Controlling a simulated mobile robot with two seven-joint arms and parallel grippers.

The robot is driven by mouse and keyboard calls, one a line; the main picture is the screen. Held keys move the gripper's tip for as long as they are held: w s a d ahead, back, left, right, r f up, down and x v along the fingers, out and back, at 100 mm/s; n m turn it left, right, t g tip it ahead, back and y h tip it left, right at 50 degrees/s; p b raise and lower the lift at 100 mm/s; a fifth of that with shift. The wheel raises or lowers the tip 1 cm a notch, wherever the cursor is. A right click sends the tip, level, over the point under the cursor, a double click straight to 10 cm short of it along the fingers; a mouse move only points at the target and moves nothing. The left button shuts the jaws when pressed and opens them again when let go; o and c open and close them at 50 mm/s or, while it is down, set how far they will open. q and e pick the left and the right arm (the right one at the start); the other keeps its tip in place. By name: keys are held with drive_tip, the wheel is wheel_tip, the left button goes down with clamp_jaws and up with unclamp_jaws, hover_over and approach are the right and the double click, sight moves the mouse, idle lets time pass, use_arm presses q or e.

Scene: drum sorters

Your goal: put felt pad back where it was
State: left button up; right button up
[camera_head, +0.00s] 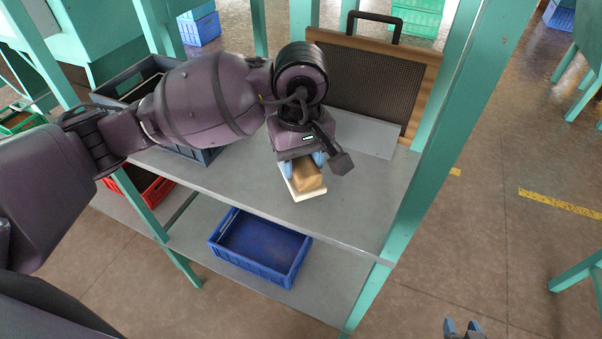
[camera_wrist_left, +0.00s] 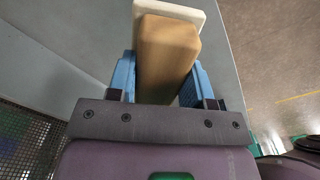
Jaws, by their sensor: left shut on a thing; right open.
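A tan block (camera_head: 307,176) sits against a flat cream-white slab (camera_head: 309,194) on the grey upper shelf, near its front edge. One of these, or both together, may be the felt pad; I cannot tell. My left gripper (camera_head: 304,164) reaches down from above, its blue fingers shut on the sides of the block. In the left wrist view the block (camera_wrist_left: 167,50) is between the fingers and the slab (camera_wrist_left: 180,12) shows past its far end. I cannot tell whether the slab is joined to the block. My right gripper (camera_head: 461,327) is open and empty at the bottom edge.
The grey shelf (camera_head: 352,205) is bare around the block. A dark mesh panel in a wooden frame (camera_head: 372,80) stands at its back. A dark grey crate (camera_head: 205,155) is left; a blue crate (camera_head: 262,245) is below. A green post (camera_head: 418,190) bounds the right.

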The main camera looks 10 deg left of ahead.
sight(301, 160)
use_arm(q)
wheel_tip(301, 160, down, 4)
drive_tip(key=shift+r, duration=0.1)
drive_tip(key=o, duration=0.8)
drive_tip(key=shift+o, duration=0.2)
use_arm(e)
drive_tip(key=shift+s+f, duration=0.1)
drive_tip(key=shift+s, duration=0.25)
drive_tip(key=shift+w, duration=0.1)
use_arm(q)
drive_tip(key=shift+r, duration=0.55)
wheel_tip(301, 160, up, 10)
drive_tip(key=shift+f+b, duration=0.1)
drive_tip(key=shift+b, duration=0.25)
drive_tip(key=shift+r, duration=0.5)
use_arm(e)
drive_tip(key=shift+s+f, duration=0.3)
drive_tip(key=shift+f, duration=0.35)
